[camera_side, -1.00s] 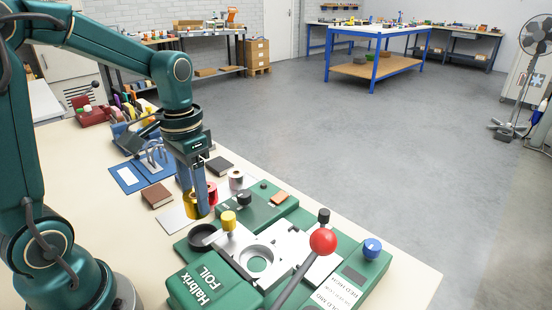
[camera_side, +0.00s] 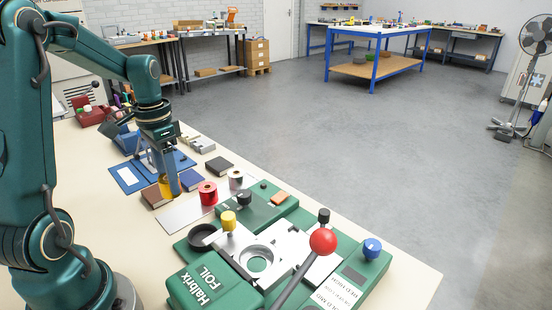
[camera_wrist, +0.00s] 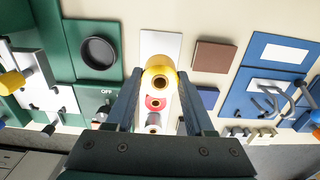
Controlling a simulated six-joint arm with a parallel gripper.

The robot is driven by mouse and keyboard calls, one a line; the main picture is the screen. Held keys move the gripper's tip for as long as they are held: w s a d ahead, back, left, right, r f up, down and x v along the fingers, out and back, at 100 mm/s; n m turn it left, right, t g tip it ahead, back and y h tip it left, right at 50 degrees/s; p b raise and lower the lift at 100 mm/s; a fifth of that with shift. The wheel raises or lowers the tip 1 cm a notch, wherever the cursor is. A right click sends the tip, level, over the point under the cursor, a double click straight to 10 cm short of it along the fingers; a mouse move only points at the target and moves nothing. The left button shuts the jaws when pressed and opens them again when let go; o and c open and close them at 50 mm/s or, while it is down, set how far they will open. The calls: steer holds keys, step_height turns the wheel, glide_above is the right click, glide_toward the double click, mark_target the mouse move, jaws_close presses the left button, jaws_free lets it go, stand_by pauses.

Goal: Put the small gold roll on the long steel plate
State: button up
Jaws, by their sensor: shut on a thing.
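My gripper (camera_side: 167,186) is shut on the small gold roll (camera_wrist: 160,68), with one finger at each side of it in the wrist view. In the side view the fingers hide much of the gold roll (camera_side: 169,189), which appears held up. The long steel plate (camera_side: 182,215) is a pale flat strip on the bench. It also shows in the wrist view (camera_wrist: 161,44), behind the gold roll. A red roll (camera_side: 208,195) and a silver-white roll (camera_side: 236,181) stand to the right of the gripper, in line with the plate.
A green foil press (camera_side: 205,286) with a red-knobbed lever (camera_side: 323,242) fills the bench front. A round black dish (camera_wrist: 99,52) is beside the plate. A brown block (camera_wrist: 213,56), a blue block (camera_side: 189,179) and a blue board (camera_side: 128,177) lie nearby.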

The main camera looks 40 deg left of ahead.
step_height(320, 180, down, 7)
steer(key=shift+r, duration=0.2)
stand_by(0.3)
steer(key=o, duration=1.2)
steer(key=shift+f, duration=0.1)
steer(key=shift+o, duration=0.2)
step_height(320, 180, up, 12)
steer(key=shift+d+r, duration=0.1)
steer(key=s+d+t, duration=0.2)
steer(key=s+d, duration=0.1)
steer(key=d, duration=0.5)
steer(key=s+d+r+t, duration=0.1)
steer(key=s+d+t, duration=0.2)
steer(key=d, duration=0.6)
steer(key=shift+s+d+r+t, duration=0.15)
steer(key=shift+d+r+t, duration=0.1)
steer(key=shift+r+t, duration=0.05)
